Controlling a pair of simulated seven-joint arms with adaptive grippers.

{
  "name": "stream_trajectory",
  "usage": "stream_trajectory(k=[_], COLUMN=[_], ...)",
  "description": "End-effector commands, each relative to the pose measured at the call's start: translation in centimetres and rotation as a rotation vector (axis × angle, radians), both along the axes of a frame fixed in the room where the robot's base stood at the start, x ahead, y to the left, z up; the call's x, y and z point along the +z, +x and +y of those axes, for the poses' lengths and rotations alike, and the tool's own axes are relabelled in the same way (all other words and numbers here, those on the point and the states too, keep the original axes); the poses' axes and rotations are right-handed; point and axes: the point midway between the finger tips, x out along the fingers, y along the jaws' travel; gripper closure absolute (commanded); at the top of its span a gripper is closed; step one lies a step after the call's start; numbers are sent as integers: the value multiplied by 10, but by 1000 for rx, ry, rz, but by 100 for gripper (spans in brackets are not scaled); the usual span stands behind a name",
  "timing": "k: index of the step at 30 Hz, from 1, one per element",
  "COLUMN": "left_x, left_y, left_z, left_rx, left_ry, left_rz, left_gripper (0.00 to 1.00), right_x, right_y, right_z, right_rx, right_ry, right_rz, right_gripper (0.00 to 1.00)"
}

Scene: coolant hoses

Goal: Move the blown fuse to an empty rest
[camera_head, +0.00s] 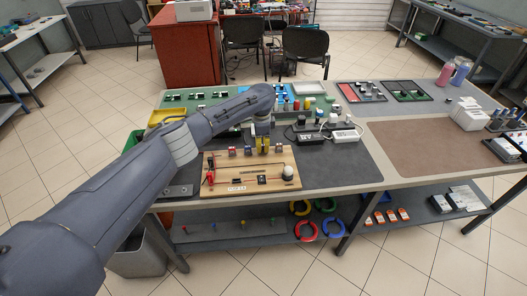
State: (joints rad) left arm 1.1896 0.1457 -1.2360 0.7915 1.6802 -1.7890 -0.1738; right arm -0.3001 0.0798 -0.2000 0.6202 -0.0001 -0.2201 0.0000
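A wooden board (230,169) lies on the dark mat at the front left of the table. A row of small holders stands along its back part, among them a red-and-grey one (232,151). My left gripper (262,149) points down over the back middle of the board, its yellowish finger area close to this row. It is too small to tell if the fingers are apart or hold anything. I cannot clearly make out the blown fuse or which rests are empty; the gripper hides part of the row. My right gripper is out of view.
The board also carries a red part (211,171), a small black part (262,180) and a white round knob (288,172). Black boxes with white tops (345,136) stand right of it. A yellow tray (167,117) is at the left. The brown mat (425,150) is clear.

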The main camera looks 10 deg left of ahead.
Motion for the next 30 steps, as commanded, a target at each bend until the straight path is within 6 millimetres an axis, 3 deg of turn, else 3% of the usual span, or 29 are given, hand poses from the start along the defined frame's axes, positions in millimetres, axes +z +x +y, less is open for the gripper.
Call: stream_trajectory(k=[19, 21, 26, 30], left_x=[-3, -3, -3, -3], left_y=[0, 0, 0, 0], left_z=[0, 0, 0, 0], left_rx=[0, 0, 0, 0], left_ry=[1, 1, 0, 0], left_rz=[1, 1, 0, 0], left_gripper=[100, 88, 69, 68], right_x=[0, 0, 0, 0], right_y=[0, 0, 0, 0], right_z=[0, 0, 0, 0], right_rx=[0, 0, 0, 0], right_ry=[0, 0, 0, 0], right_rz=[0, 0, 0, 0], right_gripper=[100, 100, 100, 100])
